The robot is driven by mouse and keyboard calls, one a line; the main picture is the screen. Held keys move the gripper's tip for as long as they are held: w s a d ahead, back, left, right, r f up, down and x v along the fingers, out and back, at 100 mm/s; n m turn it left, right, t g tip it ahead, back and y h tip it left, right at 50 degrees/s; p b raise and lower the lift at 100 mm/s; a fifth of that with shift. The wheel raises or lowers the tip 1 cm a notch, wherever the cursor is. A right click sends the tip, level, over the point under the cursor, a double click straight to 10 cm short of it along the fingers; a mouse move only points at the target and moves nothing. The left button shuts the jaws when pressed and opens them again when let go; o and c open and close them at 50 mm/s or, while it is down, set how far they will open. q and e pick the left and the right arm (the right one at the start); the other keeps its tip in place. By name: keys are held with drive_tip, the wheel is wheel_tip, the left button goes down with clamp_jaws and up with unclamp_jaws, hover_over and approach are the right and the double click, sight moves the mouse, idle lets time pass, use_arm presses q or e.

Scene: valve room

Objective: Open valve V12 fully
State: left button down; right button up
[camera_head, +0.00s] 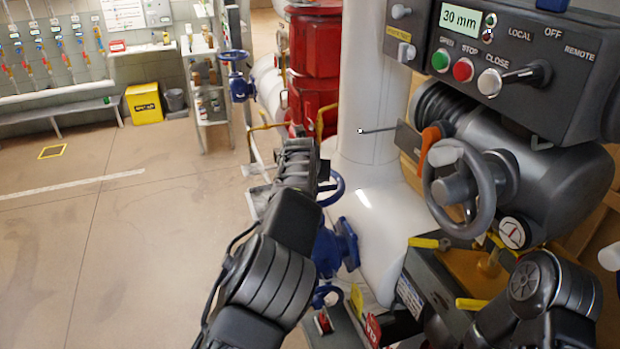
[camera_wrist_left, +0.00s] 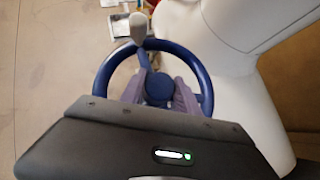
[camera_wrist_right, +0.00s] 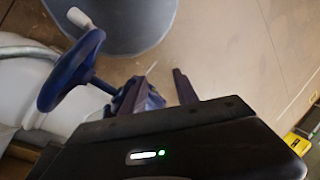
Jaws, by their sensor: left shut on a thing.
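A blue handwheel (camera_head: 338,188) shows in the head view beside the white pipe, partly hidden by my left arm. The left wrist view shows a blue handwheel (camera_wrist_left: 207,82) with a pale knob (camera_wrist_left: 138,27) on its rim. My left gripper (camera_wrist_left: 158,88) has its fingers on either side of the wheel's hub and is shut on it. In the right wrist view, another view of a blue handwheel (camera_wrist_right: 72,70) with a pale knob lies left of my right gripper (camera_wrist_right: 160,88). Its fingers are apart, with nothing clearly between them.
A grey actuator (camera_head: 560,185) with a grey handwheel (camera_head: 435,190), orange lever (camera_head: 430,145) and "30 mm" display (camera_head: 460,18) stands at right. Blue valve parts (camera_head: 335,245) sit below my left arm. A farther blue handwheel (camera_head: 234,56) stands at the back. The left floor is clear.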

use_arm(q)
drive_tip(key=shift+a+f+n+y, duration=0.2)
drive_tip(key=shift+f+n+y, duration=0.1)
drive_tip(key=shift+f, duration=0.05)
idle(0.3)
drive_tip(key=c, duration=1.2)
unclamp_jaws()
drive_tip(key=o, duration=0.3)
drive_tip(key=shift+r, duration=0.15)
drive_tip(key=shift+d+r, duration=0.1)
drive_tip(key=shift+d, duration=0.05)
drive_tip(key=shift+s+r+b, duration=0.3)
drive_tip(key=shift+s+r, duration=0.05)
drive_tip(key=shift+r, duration=0.05)
drive_tip(key=b+v, duration=0.2)
drive_tip(key=v, duration=0.4)
drive_tip(key=shift+s+r, duration=0.25)
drive_tip(key=shift+s, duration=0.05)
